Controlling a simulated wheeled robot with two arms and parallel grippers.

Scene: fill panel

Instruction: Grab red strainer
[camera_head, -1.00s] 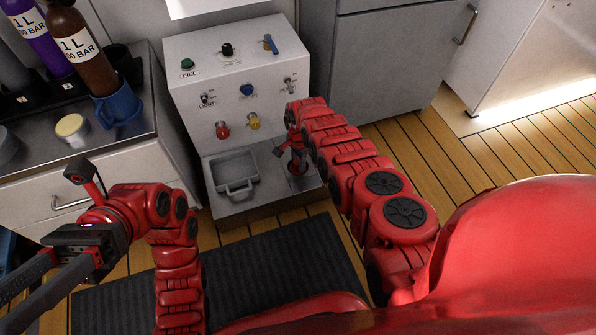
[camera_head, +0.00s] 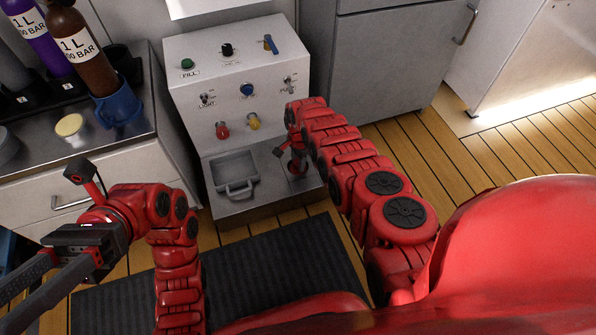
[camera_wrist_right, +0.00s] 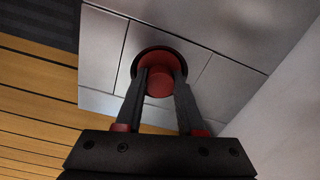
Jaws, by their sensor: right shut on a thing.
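The red strainer (camera_wrist_right: 160,83) sits in a round dark-rimmed hole in the grey ledge of the fill panel, seen in the right wrist view. My right gripper (camera_wrist_right: 160,72) is above it, with its two fingers closed on the strainer's red top. In the head view the right gripper (camera_head: 297,168) points down at the hole, and my arm and gripper hide most of the strainer. My left gripper (camera_head: 40,285) is at the lower left, its fingers apart and empty, with the tips at the frame edge.
The white fill panel (camera_head: 190,125) has several knobs, and a grey tray with a handle (camera_head: 232,158) is on its ledge left of my right gripper. A counter (camera_head: 35,145) with bottles and a blue mug (camera_head: 120,108) stands at left. A grey cabinet (camera_head: 385,75) stands at right.

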